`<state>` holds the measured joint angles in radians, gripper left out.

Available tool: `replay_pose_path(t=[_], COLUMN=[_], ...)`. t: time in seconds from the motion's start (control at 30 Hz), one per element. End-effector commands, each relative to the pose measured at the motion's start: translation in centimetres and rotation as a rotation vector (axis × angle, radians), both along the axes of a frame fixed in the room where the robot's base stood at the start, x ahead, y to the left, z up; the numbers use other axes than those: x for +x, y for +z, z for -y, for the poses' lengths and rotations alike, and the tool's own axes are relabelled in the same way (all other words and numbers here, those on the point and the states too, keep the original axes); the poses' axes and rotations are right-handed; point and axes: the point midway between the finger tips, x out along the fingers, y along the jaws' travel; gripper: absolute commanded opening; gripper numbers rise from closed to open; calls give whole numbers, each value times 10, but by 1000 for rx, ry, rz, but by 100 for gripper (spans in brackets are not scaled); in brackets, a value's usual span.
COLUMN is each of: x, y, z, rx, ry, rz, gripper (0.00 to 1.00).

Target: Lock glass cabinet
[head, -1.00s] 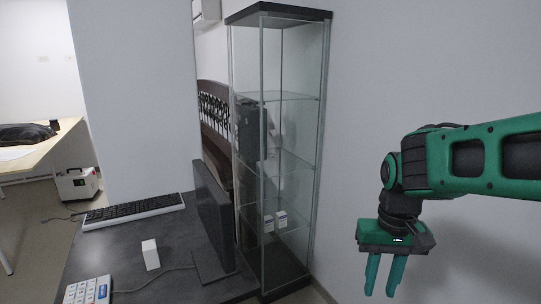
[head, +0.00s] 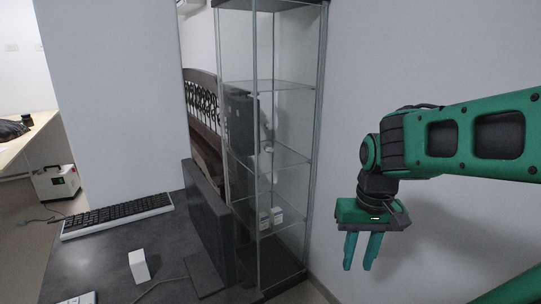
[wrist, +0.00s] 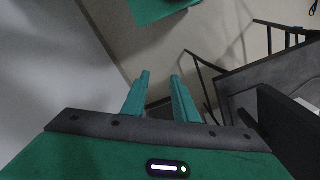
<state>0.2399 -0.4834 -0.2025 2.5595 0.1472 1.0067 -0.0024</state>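The glass cabinet (head: 285,135) stands in the middle of the head view against the wall. It is tall, with clear panes, glass shelves and a dark base. Small white boxes (head: 270,218) sit on a lower shelf. I cannot make out a lock or whether its door is fully closed. My green gripper (head: 361,266) hangs fingers down to the right of the cabinet, apart from it. Its two fingers are spread with nothing between them. In the wrist view the gripper (wrist: 160,76) also shows its fingers apart, above the floor.
A dark desk (head: 100,255) at left bears a keyboard (head: 118,214), a small white box (head: 139,266) and a monitor (head: 207,225) standing close before the cabinet. A white wall (head: 430,60) is behind my arm. A white case (head: 56,183) stands on the floor at far left.

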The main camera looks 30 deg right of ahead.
Motion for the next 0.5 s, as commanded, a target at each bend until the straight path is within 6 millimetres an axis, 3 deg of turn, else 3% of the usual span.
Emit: replay_pose_path(t=[0.17, 0.5], x=[78, 264], y=[-11, -33], z=[9, 3], rx=[-20, 126], ry=[26, 4], rz=[125, 523], gripper=[27, 27])
